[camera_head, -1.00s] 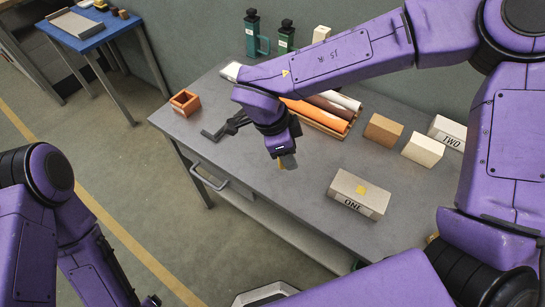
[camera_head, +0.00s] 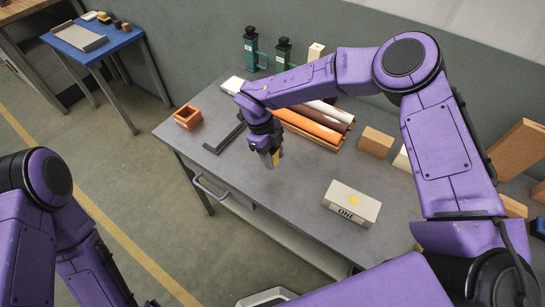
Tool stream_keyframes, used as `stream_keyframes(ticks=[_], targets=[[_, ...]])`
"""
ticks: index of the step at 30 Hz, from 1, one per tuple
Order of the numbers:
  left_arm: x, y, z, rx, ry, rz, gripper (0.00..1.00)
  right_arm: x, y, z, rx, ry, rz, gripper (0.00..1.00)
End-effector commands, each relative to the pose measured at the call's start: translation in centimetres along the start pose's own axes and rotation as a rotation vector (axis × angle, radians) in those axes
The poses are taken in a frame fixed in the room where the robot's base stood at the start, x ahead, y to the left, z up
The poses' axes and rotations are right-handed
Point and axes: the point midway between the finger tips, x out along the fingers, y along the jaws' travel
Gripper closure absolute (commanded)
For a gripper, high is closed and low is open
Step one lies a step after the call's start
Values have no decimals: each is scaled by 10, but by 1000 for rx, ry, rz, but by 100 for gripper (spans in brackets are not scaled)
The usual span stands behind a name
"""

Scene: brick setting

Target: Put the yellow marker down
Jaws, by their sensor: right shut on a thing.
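My right gripper (camera_head: 270,163) hangs over the grey table (camera_head: 255,188), left of the block marked ONE, and points down. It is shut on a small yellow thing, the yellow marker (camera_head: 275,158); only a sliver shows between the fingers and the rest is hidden. I cannot tell whether its lower end touches the table. My left arm comes in at the lower left, but its gripper is out of the picture.
An orange open box (camera_head: 187,118), a dark angled bar (camera_head: 222,140) and coloured rolls (camera_head: 313,126) lie around the gripper. Green bottles (camera_head: 251,48) stand behind. The table front is bare.

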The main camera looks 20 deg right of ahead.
Motion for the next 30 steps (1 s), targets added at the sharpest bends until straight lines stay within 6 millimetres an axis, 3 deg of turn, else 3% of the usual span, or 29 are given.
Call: stream_keyframes(ticks=[7, 17, 18, 20, 30], targets=[[-9, -1, -4, 0, 0, 0, 21, 32, -5, 15, -1, 1, 1, 77], [-6, 0, -2, 0, 0, 0, 21, 39, -5, 17, 0, 0, 0, 77], [-6, 0, -2, 0, 0, 0, 21, 39, -5, 17, -1, 0, 0, 54], [-6, -1, -3, 0, 0, 0, 21, 38, -5, 17, -1, 0, 0, 34], [-10, -1, -4, 0, 0, 0, 21, 33, -5, 15, 0, -1, -1, 32]])
